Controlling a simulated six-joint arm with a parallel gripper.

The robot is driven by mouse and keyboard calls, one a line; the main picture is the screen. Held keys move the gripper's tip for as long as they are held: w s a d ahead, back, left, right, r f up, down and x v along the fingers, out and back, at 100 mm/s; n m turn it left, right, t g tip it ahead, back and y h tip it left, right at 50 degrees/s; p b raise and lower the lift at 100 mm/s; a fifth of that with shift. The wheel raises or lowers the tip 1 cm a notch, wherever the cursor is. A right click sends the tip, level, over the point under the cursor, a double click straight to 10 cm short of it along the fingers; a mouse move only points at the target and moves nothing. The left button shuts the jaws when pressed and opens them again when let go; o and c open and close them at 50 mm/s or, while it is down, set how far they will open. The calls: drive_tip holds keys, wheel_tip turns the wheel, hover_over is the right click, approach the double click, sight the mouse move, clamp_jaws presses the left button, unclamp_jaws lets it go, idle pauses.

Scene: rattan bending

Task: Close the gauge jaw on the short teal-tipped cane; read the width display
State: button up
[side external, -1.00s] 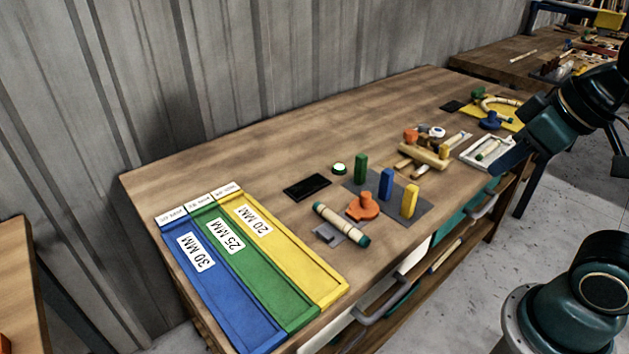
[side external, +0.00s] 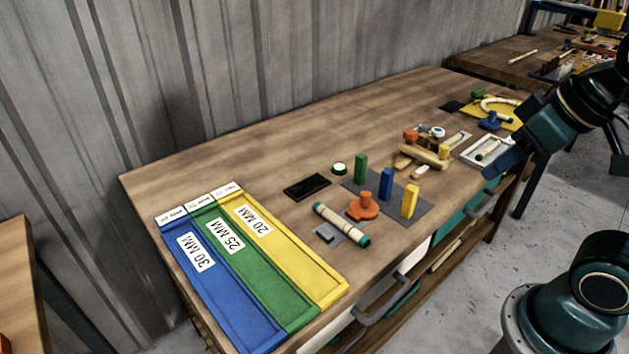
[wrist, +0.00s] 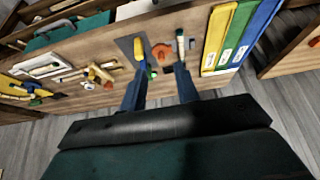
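The short cane (side external: 341,224) has teal tips and lies at the front of the bench across a small grey block (side external: 328,233). An orange part with a round knob (side external: 362,208), which looks like the gauge jaw, sits just to its right; I cannot tell if they touch. A black panel (side external: 307,187), perhaps the width display, lies behind them; no reading shows. In the wrist view the cane (wrist: 180,44) and orange part (wrist: 161,52) lie beyond my gripper (wrist: 160,88). Its two fingers are apart with nothing held between them.
Green (side external: 361,169), blue (side external: 386,184) and yellow (side external: 410,201) posts stand on a grey plate beside the orange part. Blue, green and yellow marked trays (side external: 284,262) fill the left end. A wooden fixture (side external: 424,155) and white tray (side external: 474,158) stand at right. The back of the bench is clear.

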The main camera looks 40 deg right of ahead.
drive_tip(key=shift+o, duration=1)
drive_tip(key=shift+w, duration=0.25)
drive_tip(key=m+g, duration=0.6)
drive_tip(key=m, duration=1.2)
hover_over(366, 193)
wheel_tip(366, 193, down, 9)
drive_tip(key=shift+f, duration=0.1)
drive_tip(key=shift+f, duration=0.15)
wheel_tip(366, 193, down, 14)
drive_tip(key=shift+r, duration=0.25)
